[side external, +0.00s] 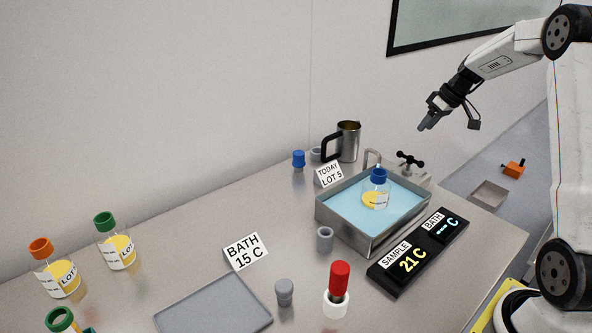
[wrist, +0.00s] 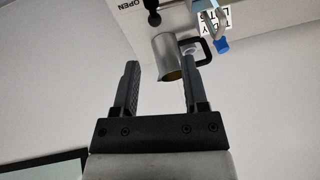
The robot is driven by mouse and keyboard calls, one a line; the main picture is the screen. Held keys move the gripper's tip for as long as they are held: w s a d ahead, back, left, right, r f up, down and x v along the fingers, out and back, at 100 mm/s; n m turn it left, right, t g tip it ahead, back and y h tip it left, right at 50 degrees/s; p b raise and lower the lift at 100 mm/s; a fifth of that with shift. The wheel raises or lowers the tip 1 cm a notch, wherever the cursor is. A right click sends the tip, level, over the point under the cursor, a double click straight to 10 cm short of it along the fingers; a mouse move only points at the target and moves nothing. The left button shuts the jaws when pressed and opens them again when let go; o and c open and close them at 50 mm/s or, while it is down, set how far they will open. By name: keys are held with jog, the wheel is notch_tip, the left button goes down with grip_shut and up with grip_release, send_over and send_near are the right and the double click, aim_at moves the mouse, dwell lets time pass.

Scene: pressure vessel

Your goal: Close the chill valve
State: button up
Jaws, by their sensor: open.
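The chill valve (side external: 410,160) has a black handle with round knobs and stands on a pale block at the back right corner of the steel bath (side external: 340,218). In the wrist view, part of its black handle (wrist: 152,14) shows at the top edge, beside an "OPEN" label (wrist: 129,3). The rest of the valve is cut off there. My gripper (side external: 428,124) is open and empty, raised above the valve and apart from it. Its two fingers (wrist: 160,78) are spread in the wrist view.
A bottle with a blue cap (side external: 377,190) stands in the blue bath liquid. A metal pitcher (side external: 348,142) is behind the bath, left of the valve. The displays (side external: 418,252) read sample 21 C and bath dashes. A wall is behind; the air around my gripper is clear.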

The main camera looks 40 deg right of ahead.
send_near(408, 158)
jog(key=shift+w+d+f, duration=0.1)
jog(key=shift+w+f, duration=0.2)
jog(key=shift+f, duration=0.3)
jog(key=shift+w+f, duration=0.3)
jog(key=shift+f, duration=0.3)
jog(key=shift+f, duration=0.15)
jog(key=shift+x, duration=3.8)
grip_shut()
